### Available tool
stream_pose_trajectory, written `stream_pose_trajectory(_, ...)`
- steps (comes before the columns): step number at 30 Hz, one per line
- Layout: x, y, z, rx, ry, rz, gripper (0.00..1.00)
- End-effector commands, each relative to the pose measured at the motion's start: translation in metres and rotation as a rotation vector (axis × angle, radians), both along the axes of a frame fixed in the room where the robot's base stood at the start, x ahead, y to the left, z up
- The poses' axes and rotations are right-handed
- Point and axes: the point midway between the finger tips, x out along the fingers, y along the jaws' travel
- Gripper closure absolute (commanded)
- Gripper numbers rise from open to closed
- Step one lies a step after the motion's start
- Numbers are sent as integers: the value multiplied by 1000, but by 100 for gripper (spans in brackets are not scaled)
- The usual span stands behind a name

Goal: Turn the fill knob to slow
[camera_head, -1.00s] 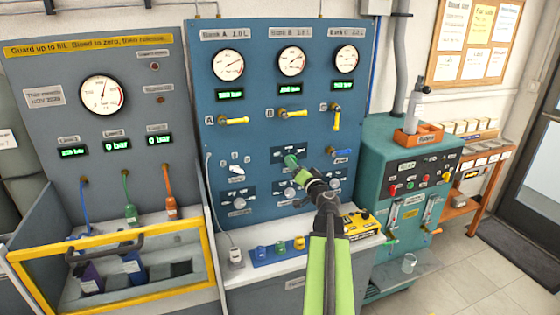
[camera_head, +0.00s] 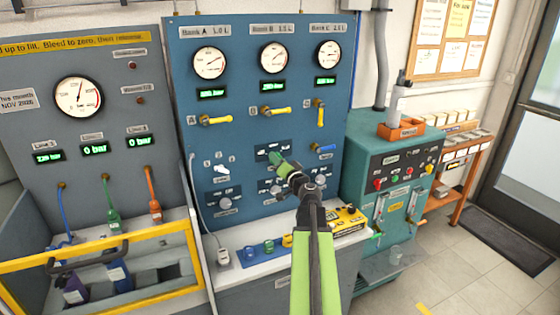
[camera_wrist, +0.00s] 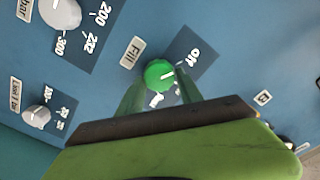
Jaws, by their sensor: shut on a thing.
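The green fill knob (camera_wrist: 158,74) is on the blue panel beside a tag reading "Fill". It has a pale pointer line directed to the right, towards lettering that looks like "Off". The other position marks are partly hidden by my fingers. My gripper (camera_wrist: 160,88) is shut on the knob, with one green finger on each side of it. In the head view my gripper (camera_head: 283,168) reaches the blue panel (camera_head: 235,140) at the small dark plate below the middle yellow lever, and covers most of the knob.
Two pale knobs, one large (camera_wrist: 60,12) and one small (camera_wrist: 37,116), are nearby in the wrist view. Yellow levers (camera_head: 275,111) are above my gripper. A white shelf (camera_head: 235,238) with small coloured parts and a yellow box (camera_head: 345,218) lies below.

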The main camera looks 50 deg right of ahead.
Motion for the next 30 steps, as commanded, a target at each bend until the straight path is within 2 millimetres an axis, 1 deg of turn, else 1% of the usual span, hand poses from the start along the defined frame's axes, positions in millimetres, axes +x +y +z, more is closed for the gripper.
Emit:
stream_pose_trajectory(1,4,-9,-1,-2,3,4,97)
stream_pose_trajectory(3,2,-3,-1,1,1,1,98)
stream_pose_trajectory(6,1,-1,-1,12,-3,1,98)
stream_pose_trajectory(18,0,1,-2,79,-30,1,98)
stream_pose_trajectory(23,0,1,-2,159,-63,1,98)
stream_pose_trajectory(30,0,1,-3,359,-145,1,98)
